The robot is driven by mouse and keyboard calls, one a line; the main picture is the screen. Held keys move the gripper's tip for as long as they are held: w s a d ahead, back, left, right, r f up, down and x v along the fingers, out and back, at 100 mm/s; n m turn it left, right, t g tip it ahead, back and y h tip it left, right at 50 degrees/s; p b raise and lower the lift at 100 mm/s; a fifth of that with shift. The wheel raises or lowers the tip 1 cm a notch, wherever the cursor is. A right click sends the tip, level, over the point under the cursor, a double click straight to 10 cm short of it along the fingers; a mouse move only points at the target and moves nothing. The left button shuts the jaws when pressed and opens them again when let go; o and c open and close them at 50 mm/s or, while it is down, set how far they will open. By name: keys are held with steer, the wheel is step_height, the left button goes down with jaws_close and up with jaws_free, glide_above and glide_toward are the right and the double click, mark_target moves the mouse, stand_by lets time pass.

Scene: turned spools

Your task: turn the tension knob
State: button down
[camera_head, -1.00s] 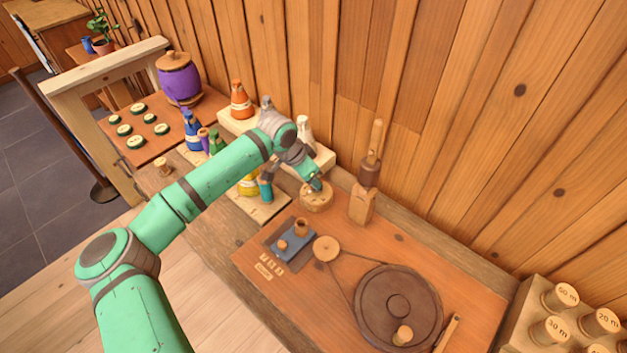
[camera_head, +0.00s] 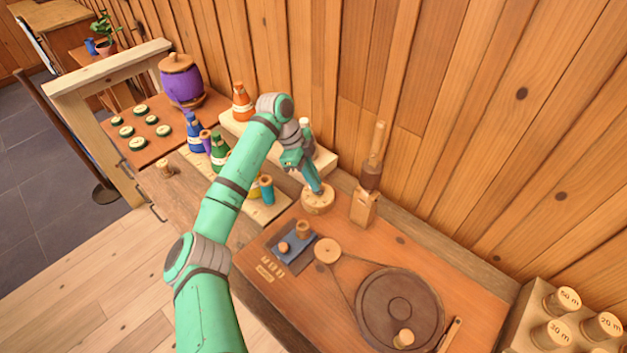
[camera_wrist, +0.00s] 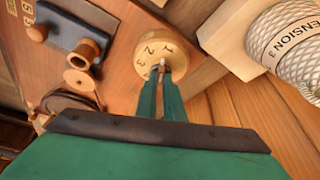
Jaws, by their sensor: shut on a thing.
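The tension knob (camera_head: 319,203) is a round pale wooden dial on the wooden bench. In the wrist view its face (camera_wrist: 146,48) shows dark numerals, with 2 and 3 readable. My gripper (camera_head: 317,187) comes down on it from above. In the wrist view the two green fingers of my gripper (camera_wrist: 163,72) are close together on a small pale raised part of the knob. The fingers hide much of that grip part.
A wooden post (camera_head: 363,206) stands close right of the knob. A blue-grey tray (camera_head: 292,246), small pulley (camera_head: 327,250) and large dark wheel (camera_head: 375,307) are in front.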

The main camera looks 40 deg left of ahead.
steer(key=shift+m+g, duration=0.5)
steer(key=shift+m, duration=0.6)
steer(key=shift+w, duration=0.1)
steer(key=shift+a, duration=0.1)
steer(key=c, duration=1.9)
jaws_free()
steer(key=shift+o, duration=0.2)
steer(key=v, duration=1)
steer(key=shift+a+r, duration=0.15)
steer(key=shift+r, duration=0.2)
steer(key=shift+a, duration=0.1)
